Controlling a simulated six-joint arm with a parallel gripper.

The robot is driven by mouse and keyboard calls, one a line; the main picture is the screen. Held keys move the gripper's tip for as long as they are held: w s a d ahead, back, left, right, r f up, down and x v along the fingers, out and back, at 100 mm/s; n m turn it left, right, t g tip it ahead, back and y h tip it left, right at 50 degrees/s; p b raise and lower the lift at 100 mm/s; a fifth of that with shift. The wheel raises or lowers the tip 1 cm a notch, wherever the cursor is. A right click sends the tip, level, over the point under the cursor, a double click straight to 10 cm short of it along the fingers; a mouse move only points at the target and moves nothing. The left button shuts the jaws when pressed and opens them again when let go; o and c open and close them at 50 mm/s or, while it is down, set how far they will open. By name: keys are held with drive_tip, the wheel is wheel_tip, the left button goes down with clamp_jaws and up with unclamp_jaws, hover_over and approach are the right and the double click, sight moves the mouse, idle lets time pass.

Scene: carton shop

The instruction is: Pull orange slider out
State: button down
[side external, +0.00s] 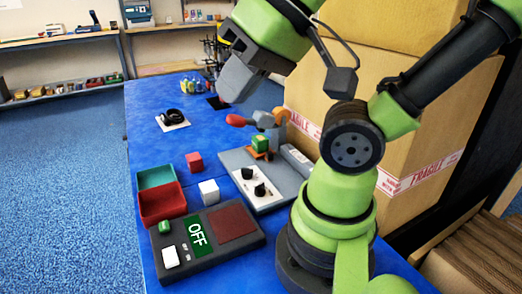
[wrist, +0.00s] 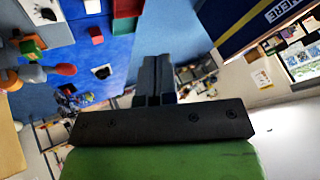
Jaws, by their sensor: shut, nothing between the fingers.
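An orange piece (side external: 257,155) sits low on the grey fixture (side external: 240,158), under a green block (side external: 260,142); I take it for the slider, and the block and fixture partly hide it. A red-orange handle (side external: 237,120) sticks out to the left above it on a grey arm. My gripper (side external: 232,92) is raised above and to the left of the fixture, apart from it. Its fingers are together and empty in the wrist view (wrist: 155,80). An orange knob (wrist: 33,74) shows at the left of the wrist view.
A panel with black knobs (side external: 268,197), a white cube (side external: 209,191), a red cube (side external: 194,162), red and teal bins (side external: 162,204) and an OFF switch box (side external: 240,252) stand nearby. Large cartons (side external: 435,110) rise behind.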

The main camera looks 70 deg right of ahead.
drive_tip(key=c, duration=1.7)
unclamp_jaws()
drive_tip(key=o, duration=0.4)
drive_tip(key=shift+w+d+f, duration=0.1)
drive_tip(key=shift+w+d, duration=0.15)
drive_tip(key=shift+o, duration=1.3)
drive_tip(key=w+d+f+m+g+h, duration=0.1)
drive_tip(key=w+d+f+m+h, duration=0.1)
drive_tip(key=d, duration=0.6)
drive_tip(key=shift+w+d+f+m+h, duration=0.25)
drive_tip(key=shift+w+f+h, duration=0.2)
drive_tip(key=shift+w+h, duration=0.6)
drive_tip(key=m+g+h, duration=0.1)
drive_tip(key=m+g, duration=0.2)
hover_over(270, 152)
drive_tip(key=s+a, duration=0.3)
wheel_tip(270, 152, down, 16)
drive_tip(key=shift+n, duration=0.25)
drive_tip(key=shift+x, duration=4.95)
drive_tip(key=shift+r, duration=0.1)
drive_tip(key=shift+c, duration=0.3)
